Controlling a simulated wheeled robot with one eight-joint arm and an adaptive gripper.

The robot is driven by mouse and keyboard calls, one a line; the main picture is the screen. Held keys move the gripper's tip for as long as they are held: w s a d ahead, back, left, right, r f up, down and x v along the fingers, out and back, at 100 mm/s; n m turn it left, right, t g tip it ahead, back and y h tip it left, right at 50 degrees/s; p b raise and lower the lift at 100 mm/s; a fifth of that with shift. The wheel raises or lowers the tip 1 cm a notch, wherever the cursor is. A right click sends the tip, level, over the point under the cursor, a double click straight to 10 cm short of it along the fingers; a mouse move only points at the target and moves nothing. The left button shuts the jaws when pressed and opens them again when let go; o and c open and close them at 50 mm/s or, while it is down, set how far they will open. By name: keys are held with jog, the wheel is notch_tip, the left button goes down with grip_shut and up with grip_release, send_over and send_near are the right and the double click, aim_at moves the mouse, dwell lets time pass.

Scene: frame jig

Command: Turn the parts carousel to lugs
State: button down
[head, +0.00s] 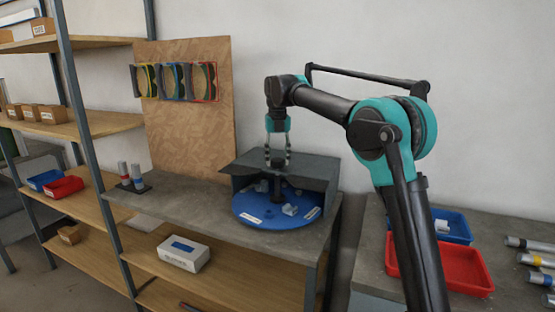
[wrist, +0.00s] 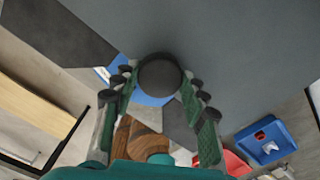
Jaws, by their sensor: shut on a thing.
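The parts carousel is a round blue disc (head: 270,221) on the grey bench, its rear half under a dark grey hood (head: 315,172). Small pale grey parts (head: 290,209) and white labels (head: 250,218) lie on the open front; the label writing is too small to read. My gripper (head: 278,162) points straight down over the hood. It is shut on the carousel's dark round knob (wrist: 160,76), which sits between the fingers in the wrist view. The rear of the disc is hidden by the hood.
A wooden panel (head: 190,125) with framed coloured pieces stands behind. Two cylinders on a small base (head: 133,185) stand left on the bench. A blue tray (head: 452,222), a red tray (head: 470,270) and metal tubes lie at right. A shelf unit (head: 85,150) stands left.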

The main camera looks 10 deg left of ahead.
jog(key=shift+n, duration=0.3)
dwell(0.4)
jog(key=c, duration=0.8)
grip_release()
notch_tip(320, 180, up, 12)
